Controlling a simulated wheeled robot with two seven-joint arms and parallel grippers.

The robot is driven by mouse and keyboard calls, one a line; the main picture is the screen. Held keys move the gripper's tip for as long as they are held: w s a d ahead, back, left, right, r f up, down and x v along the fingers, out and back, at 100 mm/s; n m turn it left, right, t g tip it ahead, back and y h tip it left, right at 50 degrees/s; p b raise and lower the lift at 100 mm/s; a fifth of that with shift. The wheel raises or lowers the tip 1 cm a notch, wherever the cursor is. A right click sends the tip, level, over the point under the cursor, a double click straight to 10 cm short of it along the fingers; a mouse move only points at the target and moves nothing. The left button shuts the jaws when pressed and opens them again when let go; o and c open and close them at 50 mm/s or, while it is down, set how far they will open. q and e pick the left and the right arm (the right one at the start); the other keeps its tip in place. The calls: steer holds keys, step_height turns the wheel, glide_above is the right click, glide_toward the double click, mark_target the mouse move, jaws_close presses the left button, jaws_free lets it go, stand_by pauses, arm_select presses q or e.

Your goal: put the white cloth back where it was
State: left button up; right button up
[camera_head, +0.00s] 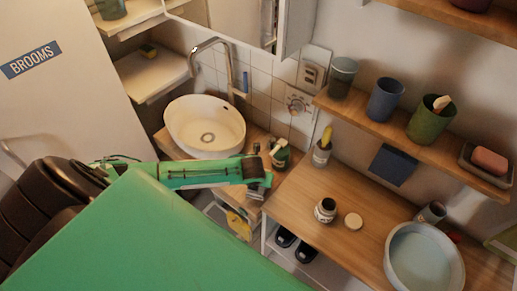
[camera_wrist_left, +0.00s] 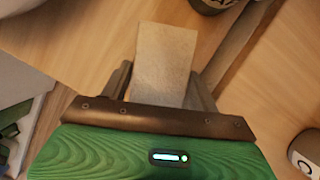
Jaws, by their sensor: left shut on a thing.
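My left gripper (camera_head: 266,178) is over the wooden counter, between the round white basin and the longer worktop. In the left wrist view, its dark fingers (camera_wrist_left: 163,92) are shut on a pale, off-white flat piece, the white cloth (camera_wrist_left: 166,55). The cloth sticks out past the fingertips above the wood. I cannot tell whether its far end touches the counter. In the head view I cannot make out the cloth, which the gripper seems to hide. My right gripper is not in view.
The white basin (camera_head: 205,126) and its tap (camera_head: 211,58) stand to the left. A dark green jar (camera_head: 281,154) is close beside the gripper. An open jar (camera_head: 325,210), a round lid (camera_head: 354,221) and a large bowl (camera_head: 424,262) stand on the worktop (camera_head: 300,190). Cups line the shelf (camera_head: 410,135).

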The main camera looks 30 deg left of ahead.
arm_select(q)
steer(key=shift+f, duration=1.1)
steer(key=o, duration=0.7)
steer(key=shift+r, duration=0.1)
steer(key=shift+s+r, duration=0.1)
steer(key=shift+r, duration=0.1)
steer(key=b+v, duration=0.1)
steer(key=v, duration=0.9)
steer(key=shift+r, duration=0.15)
steer(key=shift+s+d+r, duration=0.1)
steer(key=shift+s+r, duration=0.2)
steer(key=shift+r, duration=0.25)
